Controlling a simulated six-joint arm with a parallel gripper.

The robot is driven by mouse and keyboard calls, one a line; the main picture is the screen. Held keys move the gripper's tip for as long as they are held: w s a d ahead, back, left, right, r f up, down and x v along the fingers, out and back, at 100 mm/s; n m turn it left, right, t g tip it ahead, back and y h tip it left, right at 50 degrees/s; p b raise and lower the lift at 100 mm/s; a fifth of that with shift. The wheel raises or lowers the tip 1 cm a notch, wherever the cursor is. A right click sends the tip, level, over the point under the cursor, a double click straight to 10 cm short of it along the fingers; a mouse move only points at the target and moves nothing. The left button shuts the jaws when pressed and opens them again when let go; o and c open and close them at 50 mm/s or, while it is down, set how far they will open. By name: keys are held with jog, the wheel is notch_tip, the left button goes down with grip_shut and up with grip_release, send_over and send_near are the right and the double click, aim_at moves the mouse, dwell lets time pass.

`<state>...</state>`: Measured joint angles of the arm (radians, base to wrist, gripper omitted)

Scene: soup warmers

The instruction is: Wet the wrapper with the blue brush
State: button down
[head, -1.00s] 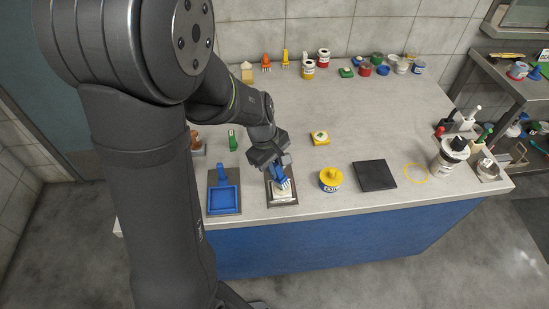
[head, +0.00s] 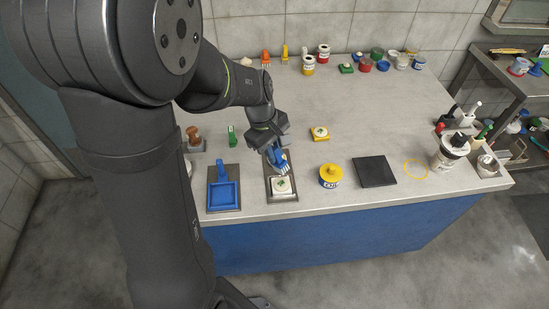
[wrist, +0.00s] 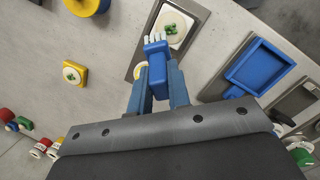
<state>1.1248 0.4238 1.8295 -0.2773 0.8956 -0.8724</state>
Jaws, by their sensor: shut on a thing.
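My gripper (head: 271,145) is shut on the blue brush (head: 279,160), which is tilted with its white bristles pointing down toward the front of the counter. The brush is just behind the wrapper in the head view; I cannot tell if the bristles touch anything. The wrist view shows the blue brush (wrist: 157,75) between my fingers (wrist: 158,68), its bristles close to the wrapper (wrist: 172,28). A round pale thing (wrist: 140,70) on the tray is partly hidden by a finger.
A blue dustpan-like tray (head: 223,196) lies left of the wrapper. A yellow-lidded pot (head: 331,176) and a black square plate (head: 374,172) lie to its right. A yellow square (head: 319,133) with another pale disc lies behind.

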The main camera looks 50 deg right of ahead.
jog(key=shift+s+d+v, duration=0.1)
jog(key=shift+s+v, duration=0.1)
jog(key=shift+v, duration=1)
jog(key=shift+s+d+v, duration=0.15)
jog(key=shift+s+v, duration=0.05)
jog(key=shift+v, duration=1)
jog(key=shift+r, duration=0.1)
jog(key=w+a+f+n, duration=0.1)
jog(key=w+a, duration=0.5)
jog(key=w, duration=0.4)
jog(key=w+a+f, duration=0.1)
jog(key=w+a, duration=0.4)
jog(key=w, duration=0.5)
jog(key=w+a+f+n, duration=0.1)
jog(key=w+a, duration=0.5)
jog(key=w, duration=0.3)
jog(key=w+a+f+n, duration=0.1)
jog(key=w+a, duration=0.3)
jog(key=a, duration=0.4)
jog(key=w+a+f, duration=0.1)
jog(key=w+a, duration=0.4)
jog(key=a, duration=0.2)
jog(key=s+a+f+m, duration=0.2)
jog(key=s+a+f, duration=0.2)
jog(key=a+f, duration=0.5)
notch_tip(320, 180, down, 5)
jog(key=shift+s+a+r, duration=0.15)
jog(key=shift+a+r, duration=0.05)
jog(key=shift+a, duration=0.15)
